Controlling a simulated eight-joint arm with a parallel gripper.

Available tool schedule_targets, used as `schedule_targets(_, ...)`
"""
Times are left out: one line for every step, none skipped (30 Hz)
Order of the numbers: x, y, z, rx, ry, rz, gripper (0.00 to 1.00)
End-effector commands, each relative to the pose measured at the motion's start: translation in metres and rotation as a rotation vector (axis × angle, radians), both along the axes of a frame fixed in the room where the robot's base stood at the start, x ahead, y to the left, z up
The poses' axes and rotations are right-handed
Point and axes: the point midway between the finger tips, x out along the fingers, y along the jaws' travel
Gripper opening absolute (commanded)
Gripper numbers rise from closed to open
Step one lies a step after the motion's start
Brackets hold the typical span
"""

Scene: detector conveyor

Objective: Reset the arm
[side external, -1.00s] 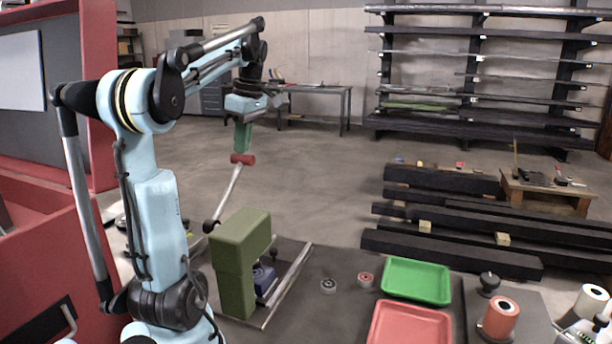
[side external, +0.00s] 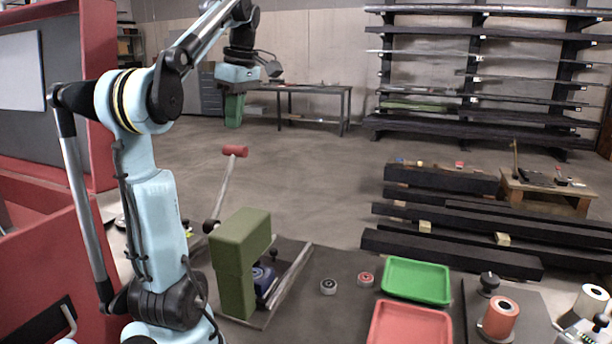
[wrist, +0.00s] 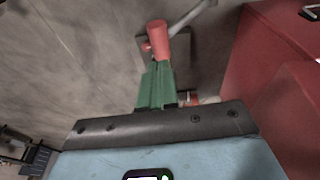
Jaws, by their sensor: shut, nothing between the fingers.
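My gripper (side external: 233,122) has green fingers pointing down and hangs in the air at the upper left of the side view. It is shut and empty. Below it and apart from it is a red cylindrical handle (side external: 235,151) on the end of a slanted grey lever (side external: 225,185). In the wrist view my green fingers (wrist: 157,68) are close together. The red handle (wrist: 157,38) shows beyond their tips there, with the grey lever running to the upper right.
An olive-green detector housing (side external: 238,245) stands over a conveyor with metal rails (side external: 290,270). Two small round parts (side external: 328,286), a green tray (side external: 416,281) and a red tray (side external: 410,325) lie to the right. A red cabinet wall (side external: 95,90) stands left.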

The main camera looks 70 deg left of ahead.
Motion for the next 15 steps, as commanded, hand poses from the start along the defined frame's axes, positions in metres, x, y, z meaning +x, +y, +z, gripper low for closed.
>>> schedule_targets(0.0002, 0.0002, 0.0045, 0.0, 0.0, 0.0, 0.0)
schedule_targets(0.0002, 0.0002, 0.0068, 0.0, 0.0, 0.0, 0.0)
schedule_targets(0.0001, 0.0, 0.0093, 0.0, 0.0, 0.0, 0.0)
schedule_targets(0.0, 0.0, 0.0108, 0.0, 0.0, 0.0, 0.0)
schedule_targets(0.0, -0.0001, 0.0121, 0.0, 0.0, 0.0, 0.0)
schedule_targets(-0.0001, -0.0002, 0.0134, 0.0, 0.0, 0.0, 0.0)
schedule_targets(-0.0001, -0.0002, 0.0139, 0.0, 0.0, 0.0, 0.0)
schedule_targets(-0.0001, -0.0002, 0.0141, 0.0, 0.0, 0.0, 0.0)
schedule_targets(-0.0001, -0.0002, 0.0142, 0.0, 0.0, 0.0, 0.0)
schedule_targets(-0.0001, -0.0002, 0.0142, 0.0, 0.0, 0.0, 0.0)
schedule_targets(-0.0001, -0.0002, 0.0141, 0.0, 0.0, 0.0, 0.0)
schedule_targets(-0.0001, -0.0002, 0.0141, 0.0, 0.0, 0.0, 0.0)
schedule_targets(-0.0001, -0.0002, 0.0141, 0.0, 0.0, 0.0, 0.0)
schedule_targets(-0.0001, -0.0002, 0.014, 0.0, 0.0, 0.0, 0.0)
schedule_targets(0.0004, -0.0005, 0.0137, 0.0, 0.0, -0.003, 0.0)
